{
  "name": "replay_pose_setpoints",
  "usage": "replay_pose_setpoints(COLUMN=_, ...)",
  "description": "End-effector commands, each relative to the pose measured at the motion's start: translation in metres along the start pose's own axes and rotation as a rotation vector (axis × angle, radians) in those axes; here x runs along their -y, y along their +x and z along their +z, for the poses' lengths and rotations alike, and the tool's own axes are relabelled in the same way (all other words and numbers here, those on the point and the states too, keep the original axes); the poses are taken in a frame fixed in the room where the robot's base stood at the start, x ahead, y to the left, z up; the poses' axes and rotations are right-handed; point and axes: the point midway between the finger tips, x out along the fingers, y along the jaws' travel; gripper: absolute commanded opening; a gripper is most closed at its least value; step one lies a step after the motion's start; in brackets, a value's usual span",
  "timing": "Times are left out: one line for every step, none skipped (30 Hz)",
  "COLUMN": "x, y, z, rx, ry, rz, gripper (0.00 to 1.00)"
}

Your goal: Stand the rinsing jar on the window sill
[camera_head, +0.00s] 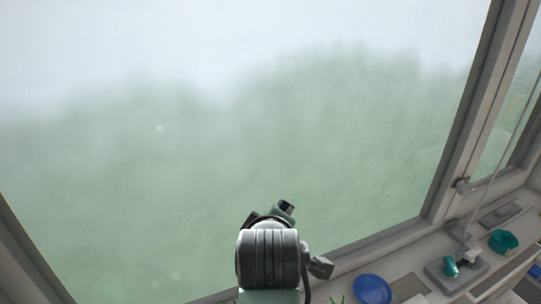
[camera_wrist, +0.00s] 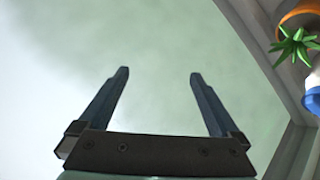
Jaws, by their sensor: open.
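My gripper (camera_wrist: 158,74) is open and empty in the wrist view. Its two fingers stand apart against the pale window pane. In the head view my arm rises in front of the window and hides most of the gripper. I cannot pick out the rinsing jar for certain in either view. A pale ledge (camera_head: 345,270) runs along the foot of the window at the lower right of the head view. I take it to be the window sill. The wrist view also shows part of a pale ledge at right.
A blue round object (camera_head: 372,289), a teal cup-like object (camera_head: 503,241) and a small teal piece on a grey base (camera_head: 450,266) stand at lower right. In the wrist view, a green plant (camera_wrist: 294,46) in an orange pot and a blue-and-white object (camera_wrist: 313,99) are at right.

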Motion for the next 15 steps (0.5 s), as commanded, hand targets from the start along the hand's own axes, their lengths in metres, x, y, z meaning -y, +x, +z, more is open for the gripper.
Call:
replay_pose_setpoints(x=-0.039, y=-0.028, z=-0.026, rx=-0.109, ry=0.109, rz=0.145, gripper=0.98)
replay_pose_setpoints(x=-0.059, y=-0.046, z=-0.04, rx=-0.178, ry=0.176, rz=0.221, gripper=0.98)
replay_pose_setpoints(x=-0.085, y=-0.074, z=-0.057, rx=-0.279, ry=0.262, rz=0.316, gripper=0.98)
replay_pose_setpoints(x=-0.103, y=-0.097, z=-0.069, rx=-0.357, ry=0.324, rz=0.379, gripper=0.98)
replay_pose_setpoints(x=-0.118, y=-0.121, z=-0.079, rx=-0.439, ry=0.383, rz=0.437, gripper=0.98)
replay_pose_setpoints(x=-0.136, y=-0.155, z=-0.091, rx=-0.552, ry=0.457, rz=0.506, gripper=0.98)
replay_pose_setpoints(x=-0.148, y=-0.18, z=-0.098, rx=-0.637, ry=0.507, rz=0.55, gripper=0.98)
replay_pose_setpoints(x=-0.157, y=-0.206, z=-0.105, rx=-0.722, ry=0.553, rz=0.589, gripper=0.98)
replay_pose_setpoints(x=-0.167, y=-0.238, z=-0.111, rx=-0.831, ry=0.607, rz=0.63, gripper=0.98)
replay_pose_setpoints(x=-0.172, y=-0.261, z=-0.114, rx=-0.907, ry=0.641, rz=0.654, gripper=0.98)
replay_pose_setpoints(x=-0.176, y=-0.282, z=-0.117, rx=-0.98, ry=0.671, rz=0.674, gripper=0.98)
replay_pose_setpoints(x=-0.179, y=-0.308, z=-0.119, rx=-1.068, ry=0.704, rz=0.694, gripper=0.98)
replay_pose_setpoints(x=-0.18, y=-0.325, z=-0.12, rx=-1.126, ry=0.724, rz=0.705, gripper=0.98)
replay_pose_setpoints(x=-0.181, y=-0.34, z=-0.12, rx=-1.177, ry=0.74, rz=0.713, gripper=0.98)
replay_pose_setpoints(x=-0.181, y=-0.356, z=-0.12, rx=-1.234, ry=0.756, rz=0.72, gripper=0.98)
